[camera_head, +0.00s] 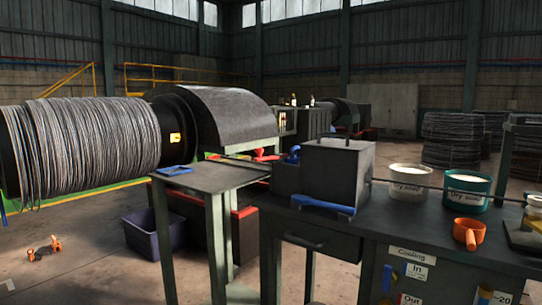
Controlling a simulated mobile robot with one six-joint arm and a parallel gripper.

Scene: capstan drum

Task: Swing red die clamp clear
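A small red part (266,156) shows behind the side table, left of a blue part (293,155) on the grey die box (338,170). It may be the red die clamp, but it is too small and partly hidden to tell how it sits. A blue lever (322,204) lies along the front foot of the box. A thin wire or rod runs right from the box. My gripper is not in view.
A large wire-wound drum (85,145) stands at the left. A side table (210,177) carries a blue item (174,170). The dark workbench (400,222) holds a white tub (410,181), a teal tub (467,188) and an orange scoop (468,233). Open floor lies front left, with an orange object (45,248).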

